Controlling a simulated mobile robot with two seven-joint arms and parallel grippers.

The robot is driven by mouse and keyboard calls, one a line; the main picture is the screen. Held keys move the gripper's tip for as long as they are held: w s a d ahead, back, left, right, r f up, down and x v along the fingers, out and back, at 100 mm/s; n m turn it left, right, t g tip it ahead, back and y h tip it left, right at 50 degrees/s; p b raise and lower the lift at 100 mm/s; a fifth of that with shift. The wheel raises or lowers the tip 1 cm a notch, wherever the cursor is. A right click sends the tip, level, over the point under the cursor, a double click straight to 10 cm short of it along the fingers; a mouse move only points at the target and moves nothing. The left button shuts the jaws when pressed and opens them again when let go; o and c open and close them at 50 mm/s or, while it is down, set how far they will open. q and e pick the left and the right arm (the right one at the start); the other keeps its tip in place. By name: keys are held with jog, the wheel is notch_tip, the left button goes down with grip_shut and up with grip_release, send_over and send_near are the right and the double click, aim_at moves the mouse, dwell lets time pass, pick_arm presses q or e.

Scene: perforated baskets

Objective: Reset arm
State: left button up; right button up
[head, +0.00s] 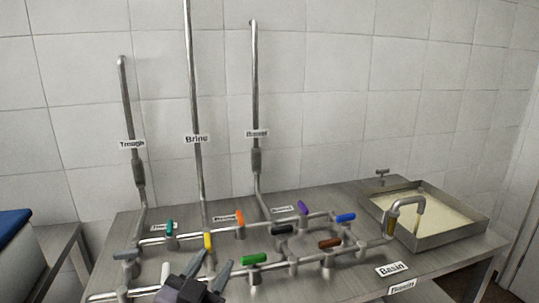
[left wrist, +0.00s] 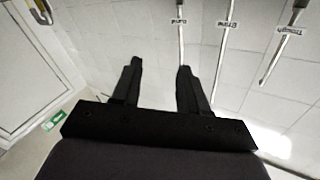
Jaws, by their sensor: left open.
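My left gripper (head: 212,262) shows at the bottom of the head view, in front of the pipework, with its two fingers spread and nothing between them. In the left wrist view the open fingers (left wrist: 159,66) point towards the tiled wall, with an empty gap between them. In the head view a yellow valve handle (head: 208,240) appears just behind the fingertips. A green handle (head: 254,259) is to their right. I cannot tell how far the gripper is from the pipes. My right gripper is in neither view.
A metal table (head: 455,250) carries pipes with several coloured valve handles. Upright pipes labelled Trough (head: 132,144), Brine (head: 196,139) and a blurred third label (head: 257,133) rise along the wall. A basin (head: 452,238) of pale liquid stands right, beside a spout (head: 408,203).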

pick_arm(q)
jog(key=s+a+f+n+g+y, duration=0.35)
jog(key=s+a+f, duration=0.2)
jog(key=f, duration=0.35)
jog(key=s+a+f+g, duration=0.3)
jog(key=s+f+g, duration=0.1)
jog(key=s, duration=0.3)
jog(key=s+a+f+n+g+y, duration=0.1)
jog(key=s+a+f+g, duration=0.2)
jog(key=s, duration=0.4)
jog(key=s+a+f+g, duration=0.2)
jog(key=s+f+g, duration=0.25)
jog(key=s, duration=0.25)
jog(key=w+d+f+t+h+b, duration=0.1)
jog(key=w+f+t+b, duration=0.1)
jog(key=f, duration=0.4)
jog(key=w+d+f+t+h+b, duration=0.1)
jog(key=w+d+f+t+b, duration=0.1)
jog(key=w+f+t, duration=0.2)
notch_tip(320, 180, down, 3)
jog(key=shift+d+f+t, duration=0.15)
jog(key=shift+d+t, duration=0.05)
jog(key=shift+t, duration=0.5)
